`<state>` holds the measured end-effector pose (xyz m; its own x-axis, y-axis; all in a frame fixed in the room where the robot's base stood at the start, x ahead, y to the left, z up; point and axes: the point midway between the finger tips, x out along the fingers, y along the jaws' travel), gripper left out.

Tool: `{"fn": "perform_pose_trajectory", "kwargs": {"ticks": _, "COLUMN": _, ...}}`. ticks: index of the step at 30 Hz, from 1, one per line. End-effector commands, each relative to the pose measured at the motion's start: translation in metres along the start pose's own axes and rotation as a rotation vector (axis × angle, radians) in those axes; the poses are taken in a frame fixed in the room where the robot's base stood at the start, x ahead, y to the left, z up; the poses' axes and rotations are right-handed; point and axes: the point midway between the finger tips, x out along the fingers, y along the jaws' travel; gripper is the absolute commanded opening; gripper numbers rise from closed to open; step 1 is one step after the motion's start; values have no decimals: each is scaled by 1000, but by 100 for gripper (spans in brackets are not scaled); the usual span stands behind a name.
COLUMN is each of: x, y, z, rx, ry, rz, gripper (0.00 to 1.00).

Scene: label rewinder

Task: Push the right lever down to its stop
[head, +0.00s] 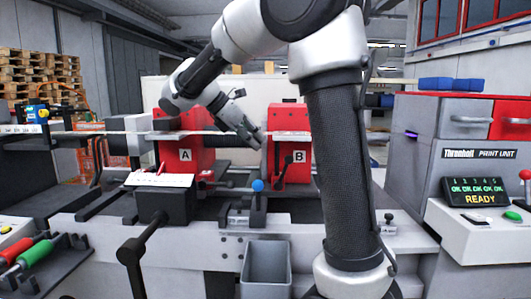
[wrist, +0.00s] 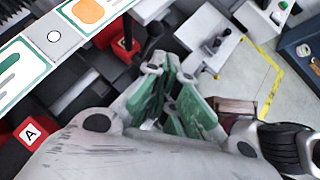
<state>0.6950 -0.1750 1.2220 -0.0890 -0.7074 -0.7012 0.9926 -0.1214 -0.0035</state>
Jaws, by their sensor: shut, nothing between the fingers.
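The red block marked B (head: 289,135) stands right of the red block marked A (head: 180,150) on the machine. A black lever (head: 284,168) sticks up-right on the front of block B; I take it as the right lever. Block B seems to show in the wrist view (wrist: 121,48), with a dark round knob on it. My gripper (head: 259,141) is shut and empty, pointing down-right at the left edge of block B in the head view. I see no contact with the lever. Its green-padded fingers (wrist: 176,75) fill the middle of the wrist view.
A blue-knobbed lever (head: 257,185) stands in front, between the blocks. A white label web (wrist: 45,50) runs across the blocks. A grey bin (head: 267,268) is below. The print unit (head: 484,153) stands at the right, with a READY display (head: 475,191).

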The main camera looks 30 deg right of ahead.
Motion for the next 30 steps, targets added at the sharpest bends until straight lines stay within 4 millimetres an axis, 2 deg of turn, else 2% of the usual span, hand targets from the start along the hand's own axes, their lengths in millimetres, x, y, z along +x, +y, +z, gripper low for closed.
{"fn": "perform_pose_trajectory", "kwargs": {"ticks": 4, "x": -11, "y": -1, "z": 2, "rx": -1, "ry": 1, "rz": 0, "gripper": 0}}
{"fn": "perform_pose_trajectory", "kwargs": {"ticks": 10, "x": -13, "y": -1, "z": 2, "rx": 11, "ry": 1, "rz": -1, "gripper": 0}}
{"fn": "perform_pose_trajectory", "kwargs": {"ticks": 13, "x": -12, "y": 2, "z": -1, "rx": 81, "ry": 14, "rz": 13, "gripper": 0}}
{"fn": "perform_pose_trajectory", "kwargs": {"ticks": 14, "x": -12, "y": 4, "z": -5, "rx": 115, "ry": 30, "rz": 20, "gripper": 0}}
{"fn": "perform_pose_trajectory", "kwargs": {"ticks": 17, "x": 2, "y": 1, "z": -33, "rx": 248, "ry": 111, "rz": 7, "gripper": 0}}
{"fn": "perform_pose_trajectory", "kwargs": {"ticks": 20, "x": 20, "y": -23, "z": -64, "rx": 432, "ry": 238, "rz": -38, "gripper": 0}}
{"fn": "perform_pose_trajectory", "kwargs": {"ticks": 21, "x": 27, "y": -38, "z": -72, "rx": 524, "ry": 299, "rz": -64, "gripper": 0}}
{"fn": "perform_pose_trajectory", "kwargs": {"ticks": 26, "x": 44, "y": -93, "z": -88, "rx": 840, "ry": 497, "rz": -175, "gripper": 0}}
{"fn": "perform_pose_trajectory", "kwargs": {"ticks": 30, "x": 57, "y": -145, "z": -94, "rx": 1110, "ry": 664, "rz": -282, "gripper": 0}}
